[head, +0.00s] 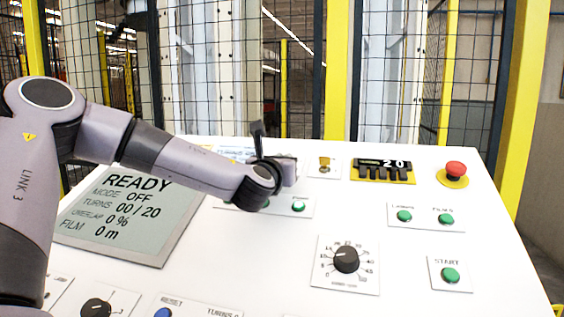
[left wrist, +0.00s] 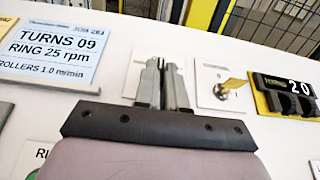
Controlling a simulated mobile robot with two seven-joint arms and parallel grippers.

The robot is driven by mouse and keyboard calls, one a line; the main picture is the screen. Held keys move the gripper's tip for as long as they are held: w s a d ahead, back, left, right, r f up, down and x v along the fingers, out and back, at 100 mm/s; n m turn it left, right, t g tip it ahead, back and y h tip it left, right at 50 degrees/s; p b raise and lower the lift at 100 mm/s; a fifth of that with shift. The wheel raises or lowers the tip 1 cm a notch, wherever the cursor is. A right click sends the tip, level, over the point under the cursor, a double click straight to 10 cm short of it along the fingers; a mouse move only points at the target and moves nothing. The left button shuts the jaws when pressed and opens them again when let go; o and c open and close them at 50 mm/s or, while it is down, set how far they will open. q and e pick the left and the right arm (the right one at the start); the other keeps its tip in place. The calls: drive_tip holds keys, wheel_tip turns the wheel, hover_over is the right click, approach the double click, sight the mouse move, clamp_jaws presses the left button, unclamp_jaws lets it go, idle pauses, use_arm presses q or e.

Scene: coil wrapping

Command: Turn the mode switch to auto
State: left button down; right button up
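The control panel (head: 400,225) slopes before me. Its screen (head: 128,215) reads READY, MODE OFF, TURNS 00/20. No switch has a label I can read as mode. A switch with a yellow key (head: 324,165) sits near the panel's back edge; in the left wrist view the key switch (left wrist: 230,88) is just right of the fingers. My left gripper (head: 289,168) is low over the panel, left of the key switch. In the left wrist view its fingers (left wrist: 163,78) are close together, with nothing visible between them. They cover part of a pale plate. My right gripper is not in view.
A counter (head: 384,170) showing 20 and a red emergency button (head: 455,169) are at the back right. A black dial (head: 346,260), a green START button (head: 450,275) and a partly cut-off black knob (head: 97,307) are nearer. A mesh fence (head: 290,70) stands behind.

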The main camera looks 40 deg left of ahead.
use_arm(q)
drive_tip(key=shift+m+h, duration=0.3)
drive_tip(key=m+h, duration=0.2)
drive_tip(key=m+t+h+b, duration=0.1)
drive_tip(key=m+h, duration=0.1)
drive_tip(key=a+m+h, duration=0.1)
drive_tip(key=m+h, duration=0.1)
drive_tip(key=shift+s+t+h+b, duration=0.15)
drive_tip(key=shift+t+h+b, duration=0.15)
drive_tip(key=shift+t+b, duration=0.1)
drive_tip(key=shift+a+m+g+h+b, duration=0.2)
drive_tip(key=shift+m+h+b, duration=0.2)
drive_tip(key=shift+m+h, duration=0.65)
drive_tip(key=shift+a+m+g+h+b, duration=0.15)
drive_tip(key=shift+m+h+b, duration=0.25)
drive_tip(key=shift+m+h, duration=0.6)
drive_tip(key=shift+d+h, duration=0.1)
drive_tip(key=shift+h, duration=0.15)
drive_tip(key=shift+r+m+g, duration=0.1)
drive_tip(key=shift+m+g, duration=0.25)
drive_tip(key=shift+m, duration=0.2)
drive_tip(key=shift+h, duration=0.4)
drive_tip(key=c, duration=1.2)
unclamp_jaws()
